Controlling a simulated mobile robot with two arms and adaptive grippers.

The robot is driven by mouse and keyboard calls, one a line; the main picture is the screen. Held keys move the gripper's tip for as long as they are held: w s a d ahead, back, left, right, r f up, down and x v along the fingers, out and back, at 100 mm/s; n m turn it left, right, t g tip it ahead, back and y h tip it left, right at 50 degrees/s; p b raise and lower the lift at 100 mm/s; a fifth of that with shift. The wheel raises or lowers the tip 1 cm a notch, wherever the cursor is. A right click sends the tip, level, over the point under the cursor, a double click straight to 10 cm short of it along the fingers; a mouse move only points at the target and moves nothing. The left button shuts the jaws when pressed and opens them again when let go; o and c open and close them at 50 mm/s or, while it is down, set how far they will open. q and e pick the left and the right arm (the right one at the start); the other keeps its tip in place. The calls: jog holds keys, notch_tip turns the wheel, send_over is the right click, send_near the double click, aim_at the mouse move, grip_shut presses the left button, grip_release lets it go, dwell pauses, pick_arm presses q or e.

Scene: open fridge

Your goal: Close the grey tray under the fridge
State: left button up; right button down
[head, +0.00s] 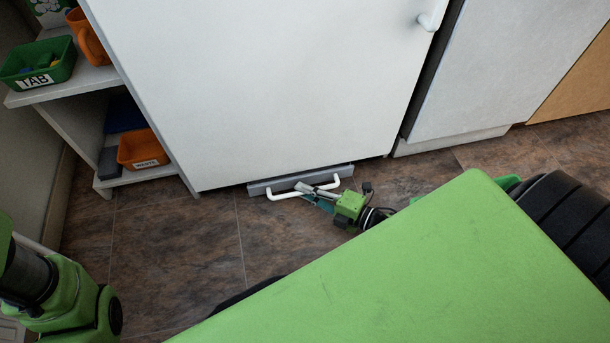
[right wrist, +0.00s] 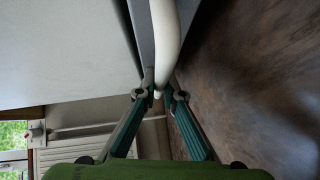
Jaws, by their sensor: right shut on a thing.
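The grey tray (head: 262,187) shows as a low strip under the white fridge (head: 270,90), its front sticking out slightly past the door's bottom edge. A white bar handle (head: 284,195) is fixed to its front. My right gripper (head: 312,191) is at the middle of this handle, shut on it. In the right wrist view the two fingers (right wrist: 164,95) close around the white handle (right wrist: 164,35), with the grey tray front (right wrist: 140,30) beside it. My left arm enters at the lower left, but its gripper is out of view.
White and wooden cabinets stand at the right. The brown tiled floor (head: 180,235) in front of the fridge is clear.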

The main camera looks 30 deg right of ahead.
jog(key=shift+w+d+f, duration=0.1)
jog(key=shift+w+d, duration=0.1)
jog(key=shift+w, duration=0.3)
jog(key=shift+w+d, duration=0.15)
jog(key=shift+w, duration=0.3)
jog(key=c, duration=2.4)
grip_release()
